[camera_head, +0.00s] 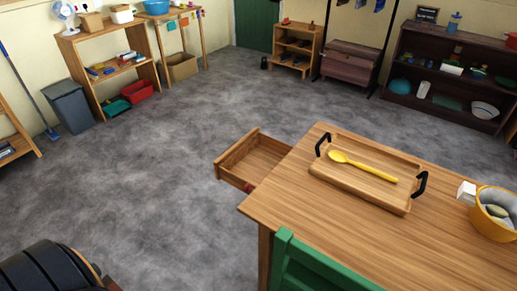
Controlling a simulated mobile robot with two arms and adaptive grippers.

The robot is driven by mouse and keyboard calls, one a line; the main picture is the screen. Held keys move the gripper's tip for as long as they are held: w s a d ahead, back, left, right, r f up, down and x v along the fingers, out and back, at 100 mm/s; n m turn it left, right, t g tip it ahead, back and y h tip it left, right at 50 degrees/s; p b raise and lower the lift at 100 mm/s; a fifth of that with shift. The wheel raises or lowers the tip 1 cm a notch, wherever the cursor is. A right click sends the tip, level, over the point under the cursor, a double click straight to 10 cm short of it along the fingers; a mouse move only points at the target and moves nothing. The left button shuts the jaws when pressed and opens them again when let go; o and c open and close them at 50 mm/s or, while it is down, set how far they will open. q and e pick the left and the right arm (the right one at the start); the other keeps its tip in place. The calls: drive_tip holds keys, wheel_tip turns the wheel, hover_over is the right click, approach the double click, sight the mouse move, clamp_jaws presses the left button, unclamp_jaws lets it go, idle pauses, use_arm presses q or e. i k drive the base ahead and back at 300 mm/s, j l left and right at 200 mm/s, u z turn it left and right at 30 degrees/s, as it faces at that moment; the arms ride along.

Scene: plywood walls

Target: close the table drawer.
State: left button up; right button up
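The wooden table (330,225) stands at the right. Its drawer (258,160) is pulled out from the left side of the table, over the floor. The drawer looks empty inside, and its end near the table is hidden under the tabletop. A small reddish spot shows by its near side, too small to make out. Neither of my grippers is in view.
A wooden tray (360,193) with black handles and a yellow spoon (362,166) lies on the table, near a yellow bucket (495,224). A green chair (310,268) stands at the near side. The floor (150,185) left of the drawer is clear.

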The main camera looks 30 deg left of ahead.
sight(250, 159)
drive_tip(key=j+z, duration=0.15)
drive_tip(key=j, duration=0.4)
drive_tip(key=j+z, duration=0.2)
drive_tip(key=j, duration=0.4)
drive_tip(key=k+j+z, duration=0.15)
drive_tip(key=j, duration=0.4)
drive_tip(key=j+z, duration=0.15)
drive_tip(key=j, duration=0.4)
drive_tip(key=k+j, duration=0.1)
drive_tip(key=j, duration=0.4)
drive_tip(key=k+j, duration=0.1)
drive_tip(key=j, duration=0.85)
drive_tip(key=k+j, duration=0.15)
drive_tip(key=j, duration=0.3)
